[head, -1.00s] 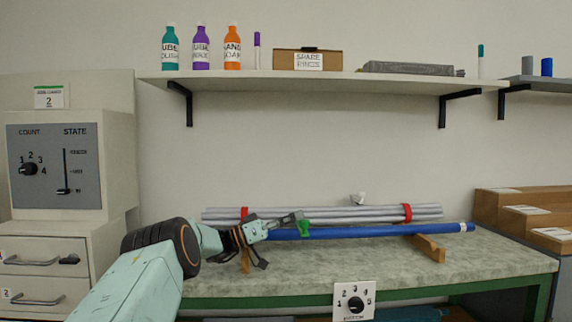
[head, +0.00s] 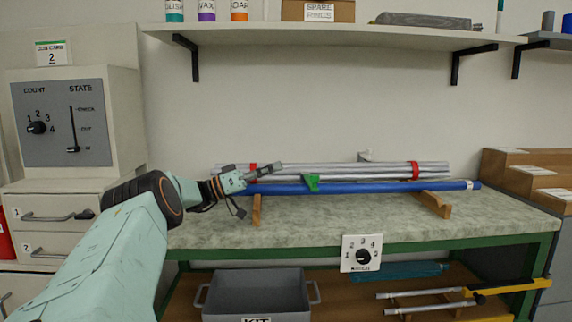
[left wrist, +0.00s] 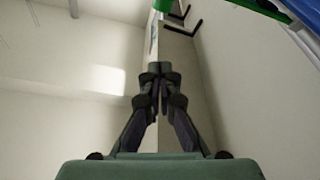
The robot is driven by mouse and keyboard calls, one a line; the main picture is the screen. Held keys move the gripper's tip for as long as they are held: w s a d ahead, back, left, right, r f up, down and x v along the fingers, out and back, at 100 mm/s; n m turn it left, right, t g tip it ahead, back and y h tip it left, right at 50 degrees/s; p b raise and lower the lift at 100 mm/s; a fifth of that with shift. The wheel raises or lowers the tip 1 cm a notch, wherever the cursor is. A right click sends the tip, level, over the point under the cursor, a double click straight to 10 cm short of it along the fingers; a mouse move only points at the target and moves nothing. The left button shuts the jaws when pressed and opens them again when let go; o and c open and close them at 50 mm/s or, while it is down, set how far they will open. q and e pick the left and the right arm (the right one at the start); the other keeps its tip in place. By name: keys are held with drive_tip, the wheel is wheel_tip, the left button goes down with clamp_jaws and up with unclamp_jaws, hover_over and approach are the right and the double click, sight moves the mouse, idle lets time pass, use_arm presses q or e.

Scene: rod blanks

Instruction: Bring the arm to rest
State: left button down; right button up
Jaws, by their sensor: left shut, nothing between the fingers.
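My left gripper (head: 277,168) is in front of the rods on the bench, left of a green clip (head: 312,183) and apart from it in the picture. Its fingers (left wrist: 160,76) are together and empty in the left wrist view. A blue rod (head: 380,187) lies along the bench on wooden supports, with the clip on or against it. Behind it is a bundle of grey rods (head: 340,168) with red bands. In the wrist view, a green piece (left wrist: 178,4) and a blue rod (left wrist: 300,12) show at the top edge. My right gripper is not in view.
The bench top (head: 350,215) is bare in front of the rods. A grey kit tray (head: 258,292) stands on the lower shelf, with rods and a yellow-handled tool (head: 505,287) to its right. A dial panel (head: 361,253) hangs at the bench front. A drawer cabinet (head: 60,225) stands left.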

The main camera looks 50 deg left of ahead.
use_arm(q)
drive_tip(key=shift+s+a+f, duration=0.25)
drive_tip(key=shift+s+a, duration=0.05)
drive_tip(key=shift+s, duration=0.05)
idle(0.3)
drive_tip(key=shift+s, duration=0.1)
